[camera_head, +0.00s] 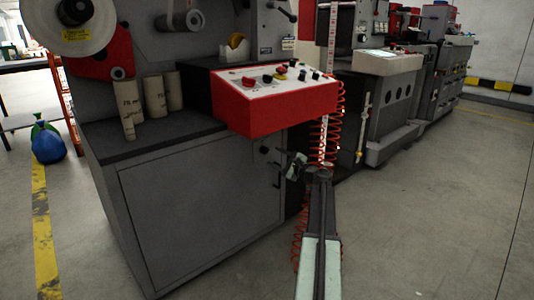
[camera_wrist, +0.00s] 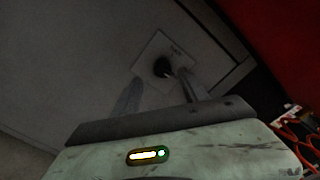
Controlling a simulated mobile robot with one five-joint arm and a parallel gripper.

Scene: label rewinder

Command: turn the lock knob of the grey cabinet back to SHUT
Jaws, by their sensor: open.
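The grey cabinet (camera_head: 200,225) stands in the left half of the head view, with its door shut. Its lock knob (camera_wrist: 162,67) is small and black, on a pale square plate (camera_wrist: 152,52) in the wrist view. The plate's marking is too small and dark to read, and I cannot tell which way the knob points. My gripper (camera_wrist: 160,77) is open, with one finger to the left of the knob and the other close to its right side. I cannot tell if either touches it. In the head view my gripper (camera_head: 285,168) is beside the cabinet's right front edge.
A red control box (camera_head: 280,110) with buttons juts out above the cabinet door. A coiled orange hose (camera_head: 328,140) hangs just right of my gripper. Cardboard cores (camera_head: 155,98) stand on the cabinet top. The floor at front right (camera_head: 430,220) is clear.

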